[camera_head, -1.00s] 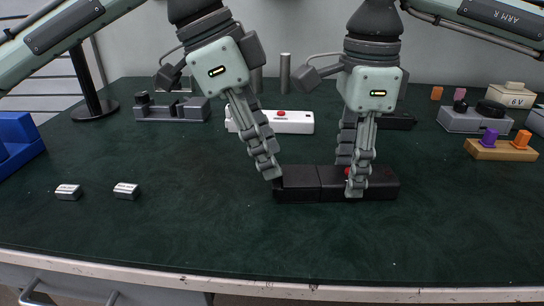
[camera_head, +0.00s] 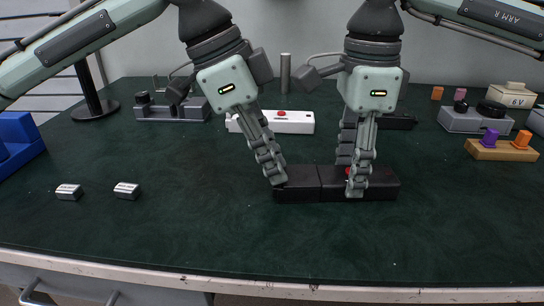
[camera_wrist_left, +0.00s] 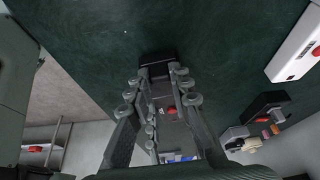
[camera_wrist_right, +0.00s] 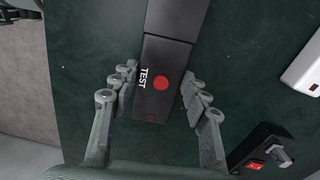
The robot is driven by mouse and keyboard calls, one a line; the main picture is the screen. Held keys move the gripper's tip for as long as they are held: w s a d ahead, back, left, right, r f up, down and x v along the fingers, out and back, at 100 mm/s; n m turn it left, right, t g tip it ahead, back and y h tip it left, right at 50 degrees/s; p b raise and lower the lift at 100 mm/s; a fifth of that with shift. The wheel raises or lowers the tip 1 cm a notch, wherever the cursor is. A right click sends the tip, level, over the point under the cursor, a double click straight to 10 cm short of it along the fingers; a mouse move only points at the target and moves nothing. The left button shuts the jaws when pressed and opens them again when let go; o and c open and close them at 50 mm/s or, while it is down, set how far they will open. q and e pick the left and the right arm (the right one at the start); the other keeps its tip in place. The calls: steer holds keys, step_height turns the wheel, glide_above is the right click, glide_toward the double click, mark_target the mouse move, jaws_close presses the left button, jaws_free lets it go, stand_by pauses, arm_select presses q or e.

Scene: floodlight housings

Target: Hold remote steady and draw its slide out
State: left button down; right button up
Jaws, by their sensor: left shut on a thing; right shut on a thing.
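The black remote (camera_head: 332,190) lies flat on the dark green table, long side left to right in the head view. A seam divides its left part, the slide (camera_head: 305,190), from its right part, with no clear gap there. The right wrist view shows the red button and TEST lettering on the body (camera_wrist_right: 150,101). My right gripper (camera_head: 356,180) is shut on the body, fingers on both long sides. My left gripper (camera_head: 278,182) is shut on the slide near the remote's left end; its fingers hide part of that end, also in the left wrist view (camera_wrist_left: 157,72).
Two silver cylinders (camera_head: 126,191) (camera_head: 69,192) lie at left. A white device (camera_head: 290,122) with a red button lies behind the grippers. A grey fixture (camera_head: 172,110) and a wooden block with coloured pegs (camera_head: 500,150) stand further off. The table in front is clear.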

arm_select(q)
steer(key=a, duration=0.5)
steer(key=c, duration=1.4)
jaws_free()
steer(key=shift+s, duration=0.1)
steer(key=shift+o, duration=0.2)
steer(key=v, duration=1.2)
